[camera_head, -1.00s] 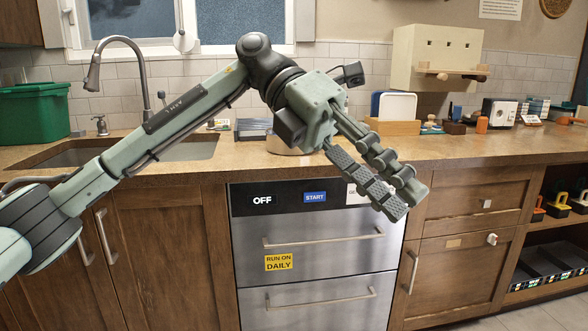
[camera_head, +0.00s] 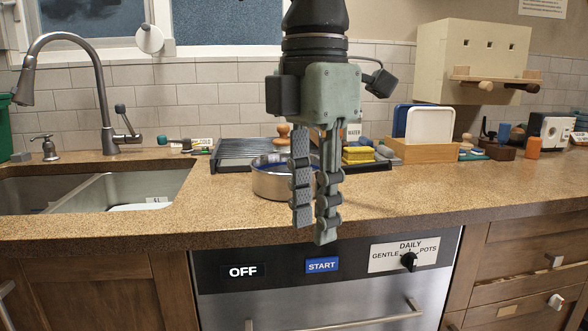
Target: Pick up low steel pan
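The low steel pan (camera_head: 268,185) is a round, shallow, shiny vessel on the brown counter, near its front edge and above the dishwasher. Some blue shows inside its rim. My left gripper (camera_head: 314,228) hangs fingers-down in the middle of the view, in front of the pan's right part. Its two fingers stand apart, one nearer to me than the other, with nothing seen between them. The fingers hide part of the pan, and their tips appear lower than it in the picture. I cannot tell whether they touch it. My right gripper is not in view.
A dark drying rack (camera_head: 238,150) lies behind the pan, with yellow sponges (camera_head: 357,155) at its right. A wooden holder with trays (camera_head: 420,150) stands farther right. The sink (camera_head: 120,190) is at left. The counter right of the pan is clear.

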